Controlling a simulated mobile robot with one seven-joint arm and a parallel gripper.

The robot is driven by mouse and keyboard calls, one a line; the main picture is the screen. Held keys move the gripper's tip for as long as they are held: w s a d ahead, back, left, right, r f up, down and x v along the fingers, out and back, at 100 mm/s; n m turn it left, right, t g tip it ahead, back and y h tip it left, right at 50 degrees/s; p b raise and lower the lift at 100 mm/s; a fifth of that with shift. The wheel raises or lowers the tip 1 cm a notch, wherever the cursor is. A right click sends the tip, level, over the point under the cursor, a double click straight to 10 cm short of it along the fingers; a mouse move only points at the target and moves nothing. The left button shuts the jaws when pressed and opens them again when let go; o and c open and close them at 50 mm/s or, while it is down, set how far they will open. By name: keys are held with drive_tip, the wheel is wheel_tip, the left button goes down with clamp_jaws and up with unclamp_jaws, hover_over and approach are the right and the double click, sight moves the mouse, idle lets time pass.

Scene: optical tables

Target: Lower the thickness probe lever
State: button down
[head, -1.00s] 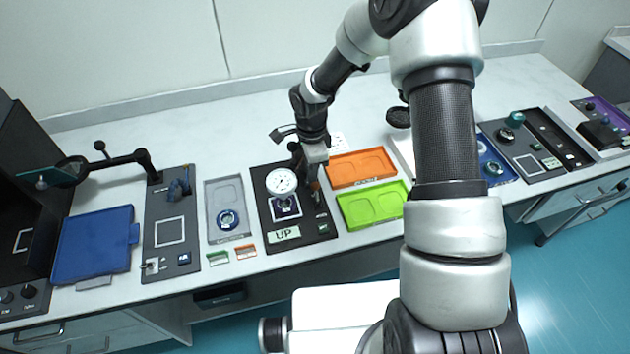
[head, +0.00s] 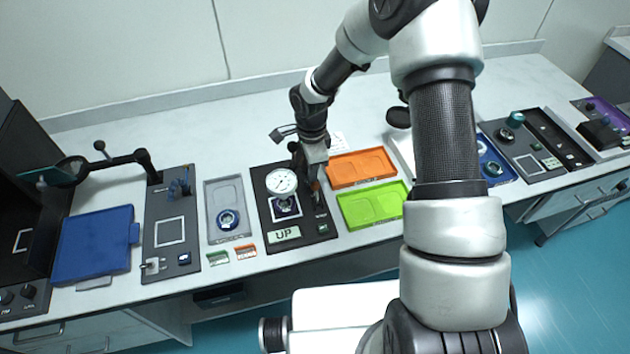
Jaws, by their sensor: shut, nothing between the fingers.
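The thickness probe is a black base plate (head: 310,228) with a round white dial gauge (head: 281,182) above a small square stage (head: 286,206). A pale green label (head: 284,234) on its front reads "UP". My gripper (head: 316,188) is shut and points down at the right side of the dial, over the right part of the plate. A small orange-brown part (head: 316,186), possibly the lever's end, shows at the fingertips. The rest of the lever is hidden by the gripper, and I cannot tell if they touch.
An orange tray (head: 362,157) and a green tray (head: 391,217) lie close to the right of the probe. A grey tray (head: 213,193) with a blue ring is to its left. A magnifier arm (head: 120,161) stands farther left.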

sight(316, 185)
drive_tip(key=shift+s, duration=0.3)
drive_tip(key=shift+s+d+b, duration=0.2)
drive_tip(key=shift+s+b, duration=0.05)
drive_tip(key=shift+s, duration=0.6)
drive_tip(key=shift+s+d+b, duration=0.15)
drive_tip(key=shift+s+b, duration=0.1)
drive_tip(key=shift+s, duration=0.55)
drive_tip(key=shift+w+r, duration=0.1)
drive_tip(key=shift+w+a+r+p, duration=0.1)
drive_tip(key=shift+w+r+p, duration=0.1)
drive_tip(key=shift+r+p, duration=0.7)
drive_tip(key=shift+w+d+r+p, duration=0.15)
drive_tip(key=shift+r+p, duration=0.15)
drive_tip(key=shift+r, duration=1.1)
drive_tip(key=shift+w+a+r+p, duration=0.2)
drive_tip(key=shift+r+p, duration=0.4)
drive_tip(key=shift+r, duration=0.55)
